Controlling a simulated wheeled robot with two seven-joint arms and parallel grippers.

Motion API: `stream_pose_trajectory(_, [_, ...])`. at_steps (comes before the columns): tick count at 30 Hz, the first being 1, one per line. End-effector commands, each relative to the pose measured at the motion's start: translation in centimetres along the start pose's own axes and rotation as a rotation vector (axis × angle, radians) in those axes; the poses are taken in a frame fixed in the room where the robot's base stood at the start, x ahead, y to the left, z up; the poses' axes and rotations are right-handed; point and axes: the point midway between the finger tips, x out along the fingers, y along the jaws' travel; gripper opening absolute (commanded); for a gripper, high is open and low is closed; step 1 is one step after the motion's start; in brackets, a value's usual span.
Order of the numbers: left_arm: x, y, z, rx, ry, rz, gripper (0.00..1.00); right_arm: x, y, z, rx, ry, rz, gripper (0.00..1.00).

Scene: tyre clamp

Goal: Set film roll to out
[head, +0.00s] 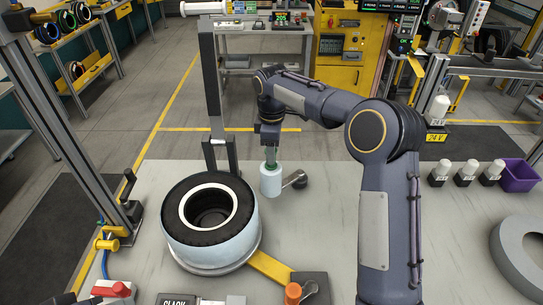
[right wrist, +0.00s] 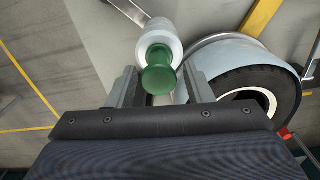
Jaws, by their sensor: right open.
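The film roll (head: 270,181) is a pale upright cylinder with a green handle on top, standing behind and to the right of the tyre. It also shows in the right wrist view (right wrist: 157,32), with its green knob (right wrist: 159,75) towards the camera. My right gripper (head: 269,150) is above the roll with its jaws open. In the right wrist view its two fingers (right wrist: 161,86) stand on either side of the green knob, with gaps visible; contact is not evident. A black tyre (head: 182,204) with a pale wrapped side lies on a round base. My left gripper is not in view.
A grey post (head: 212,85) rises behind the tyre. A grey round-ended lever (head: 296,180) lies beside the roll. A yellow arm (head: 270,268) extends from the tyre base towards an orange knob (head: 292,293). A grey ring (head: 520,255) and purple bin (head: 519,175) are at right.

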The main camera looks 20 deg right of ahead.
Motion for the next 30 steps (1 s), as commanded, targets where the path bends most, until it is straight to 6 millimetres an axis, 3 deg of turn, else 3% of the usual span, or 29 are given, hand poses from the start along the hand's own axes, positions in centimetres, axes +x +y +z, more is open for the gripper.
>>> stream_pose_trajectory(6, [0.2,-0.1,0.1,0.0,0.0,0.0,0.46,2.8,0.0,0.1,0.001,-0.001,-0.001,0.46])
stream_pose_trajectory(17, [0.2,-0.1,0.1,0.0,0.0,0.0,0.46,3.4,0.0,0.0,0.001,0.0,0.0,0.46])
stream_pose_trajectory(27, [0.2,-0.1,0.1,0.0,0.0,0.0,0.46,3.3,0.0,0.0,0.001,0.0,0.0,0.02])
stream_pose_trajectory(30, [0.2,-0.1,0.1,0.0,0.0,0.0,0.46,3.3,0.0,0.0,0.001,0.0,0.0,0.0])
